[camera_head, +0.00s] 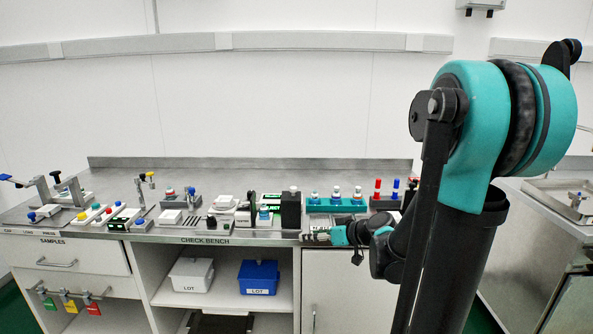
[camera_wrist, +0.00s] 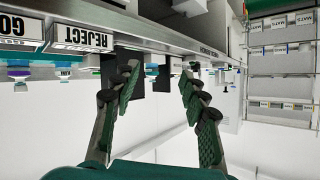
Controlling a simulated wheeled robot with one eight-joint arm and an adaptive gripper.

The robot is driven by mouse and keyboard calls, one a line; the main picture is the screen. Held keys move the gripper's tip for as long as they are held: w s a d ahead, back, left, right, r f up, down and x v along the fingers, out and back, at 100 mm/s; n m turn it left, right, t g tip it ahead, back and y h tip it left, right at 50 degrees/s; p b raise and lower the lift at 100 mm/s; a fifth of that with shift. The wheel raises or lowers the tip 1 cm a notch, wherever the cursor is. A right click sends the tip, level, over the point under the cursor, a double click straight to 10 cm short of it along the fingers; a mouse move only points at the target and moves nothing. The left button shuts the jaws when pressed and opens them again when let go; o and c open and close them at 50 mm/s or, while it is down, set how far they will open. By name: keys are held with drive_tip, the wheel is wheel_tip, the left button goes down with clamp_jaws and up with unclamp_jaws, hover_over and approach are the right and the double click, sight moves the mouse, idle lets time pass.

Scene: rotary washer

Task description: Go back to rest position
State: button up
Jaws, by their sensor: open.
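My gripper (camera_head: 315,237) is at the front edge of the check bench, at about the height of its top, reaching in from the right. In the wrist view my gripper (camera_wrist: 158,85) has its two fingers spread apart with nothing between them. The wrist picture is upside down, with the bench edge across its upper part and the white wall below. My teal and black arm fills the right side of the head view and hides part of the bench's right end.
The check bench (camera_head: 250,163) carries several small devices, bottles and a black block (camera_head: 290,208). A white lot bin (camera_head: 191,275) and a blue lot bin (camera_head: 258,277) stand on the shelf below. Another counter (camera_head: 545,225) stands at the right. Labels reading REJECT (camera_wrist: 84,39) and GOOD show in the wrist view.

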drive_tip(key=s+d+f+m+g+h, duration=0.2)
drive_tip(key=s+d+f+m+h, duration=0.1)
drive_tip(key=s, duration=0.6)
drive_tip(key=s+d+f+m+g+h, duration=0.2)
drive_tip(key=s+d+f+m+h, duration=0.1)
drive_tip(key=s+d+f+h, duration=0.3)
drive_tip(key=s+d+f, duration=0.2)
drive_tip(key=s+d, duration=0.1)
drive_tip(key=d, duration=0.1)
drive_tip(key=shift+s+m, duration=0.35)
drive_tip(key=shift+m, duration=0.05)
